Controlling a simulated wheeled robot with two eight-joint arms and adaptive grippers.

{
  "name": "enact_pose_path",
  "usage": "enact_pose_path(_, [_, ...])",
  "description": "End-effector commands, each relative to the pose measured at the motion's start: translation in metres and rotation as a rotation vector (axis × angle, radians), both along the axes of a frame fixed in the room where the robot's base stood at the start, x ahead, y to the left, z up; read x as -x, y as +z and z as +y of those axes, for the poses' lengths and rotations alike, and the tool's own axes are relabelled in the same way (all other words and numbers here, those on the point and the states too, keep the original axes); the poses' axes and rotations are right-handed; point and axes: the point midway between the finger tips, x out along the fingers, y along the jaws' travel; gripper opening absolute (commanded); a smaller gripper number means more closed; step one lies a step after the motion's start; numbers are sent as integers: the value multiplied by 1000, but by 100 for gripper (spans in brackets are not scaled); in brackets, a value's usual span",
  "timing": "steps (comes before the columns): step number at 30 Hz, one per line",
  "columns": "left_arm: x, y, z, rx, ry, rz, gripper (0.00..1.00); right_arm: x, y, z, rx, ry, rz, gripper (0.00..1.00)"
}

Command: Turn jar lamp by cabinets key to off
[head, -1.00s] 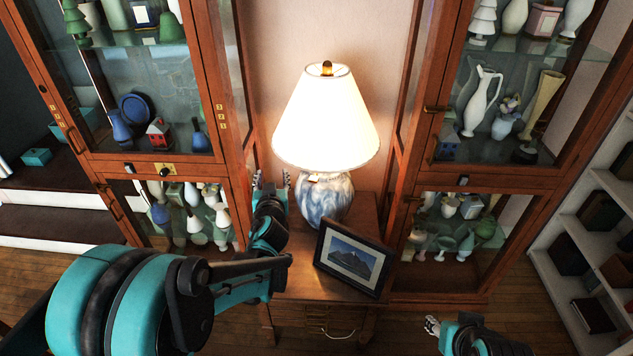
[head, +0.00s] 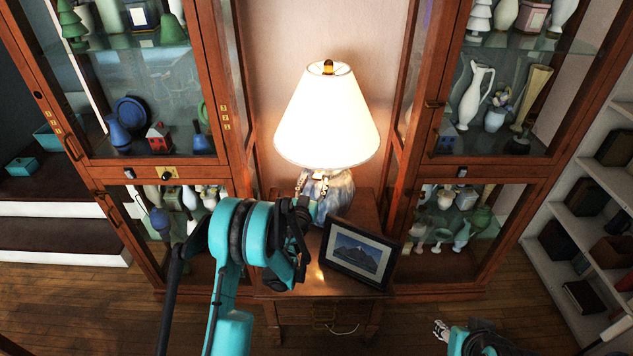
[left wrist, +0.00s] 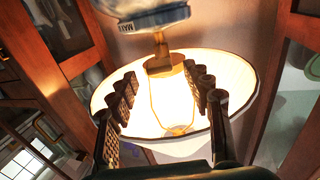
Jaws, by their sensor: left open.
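The jar lamp stands lit on a small wooden table (head: 368,208) between two cabinets, with a cream shade (head: 328,120) and a blue-white jar base (head: 342,190). My left gripper (head: 312,184) is open at the front of the jar, just under the shade, and hides part of the base. In the left wrist view the lamp appears inverted. The jar (left wrist: 155,18) is at the top, the brass neck (left wrist: 160,45) below it, and the glowing shade (left wrist: 240,80) lies behind my open fingers (left wrist: 160,74). I cannot make out the key clearly. My right gripper (head: 440,329) is low at right, its jaws unclear.
A framed mountain picture (head: 356,254) leans on the table right of my left arm. Glass cabinets with vases and figurines stand at left (head: 165,172) and right (head: 480,172). A white bookshelf (head: 540,262) is at far right. Wooden floor (head: 420,308) shows in front.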

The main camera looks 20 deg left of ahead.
Motion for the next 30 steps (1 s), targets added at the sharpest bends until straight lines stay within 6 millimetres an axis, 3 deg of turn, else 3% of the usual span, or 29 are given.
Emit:
enact_pose_path(6, [-22,-1,0,0,1,0,50,0,-6,0,0,0,0,40])
enact_pose_path(15, [-25,1,0,0,1,0,50,0,-6,0,0,0,0,40])
enact_pose_path(21, [-25,1,0,0,1,0,0,0,-6,0,0,0,0,40])
enact_pose_path(30, [-25,0,0,-18,1,0,0,0,-7,0,0,0,0,40])
